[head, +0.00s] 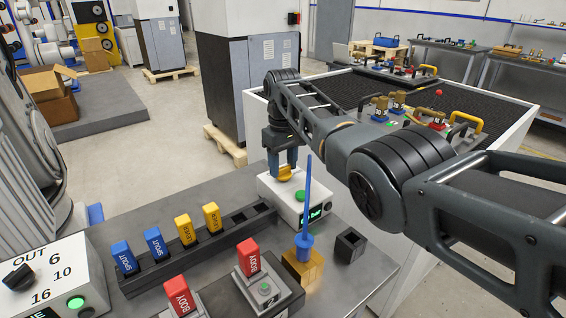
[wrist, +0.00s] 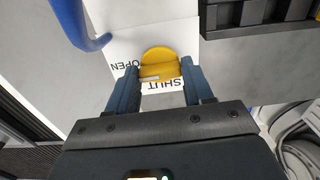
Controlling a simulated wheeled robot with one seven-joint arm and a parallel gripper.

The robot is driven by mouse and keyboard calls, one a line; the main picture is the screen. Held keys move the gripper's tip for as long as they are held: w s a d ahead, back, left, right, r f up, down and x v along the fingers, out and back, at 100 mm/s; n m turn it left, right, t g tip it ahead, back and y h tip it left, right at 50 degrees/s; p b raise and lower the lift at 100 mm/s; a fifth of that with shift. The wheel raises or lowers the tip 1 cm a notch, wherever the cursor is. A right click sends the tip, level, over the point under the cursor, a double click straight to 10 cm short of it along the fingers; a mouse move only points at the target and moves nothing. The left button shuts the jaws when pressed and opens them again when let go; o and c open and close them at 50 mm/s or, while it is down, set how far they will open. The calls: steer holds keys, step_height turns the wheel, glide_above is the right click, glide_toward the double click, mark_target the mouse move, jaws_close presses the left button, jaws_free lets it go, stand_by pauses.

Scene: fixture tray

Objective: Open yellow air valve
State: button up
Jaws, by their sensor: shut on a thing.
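The yellow air valve (head: 285,173) is a round knob on a white box (head: 281,200) with a green button and a small lit display. In the wrist view the yellow valve (wrist: 160,64) sits between the labels OPEN and SHUT, with SHUT close below it and OPEN to its left. My gripper (head: 283,160) reaches down onto the valve from above. In the wrist view my gripper (wrist: 159,78) has its blue fingers on both sides of the knob, shut on it. The fingers and my wrist hide part of the knob.
A blue spike (head: 307,215) stands upright on a brass block (head: 302,270) close in front of the box. A black rack (head: 207,240) holding blue SPOUT and yellow LEVER pieces lies to the left. A small black open block (head: 350,245) stands to the right.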

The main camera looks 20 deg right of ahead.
mark_target(283, 167)
stand_by(0.4)
steer(key=o, duration=1)
steer(key=shift+o, duration=0.2)
steer(key=shift+r, duration=0.15)
step_height(283, 167, up, 8)
steer(key=shift+f+b, duration=0.2)
steer(key=shift+b, duration=0.35)
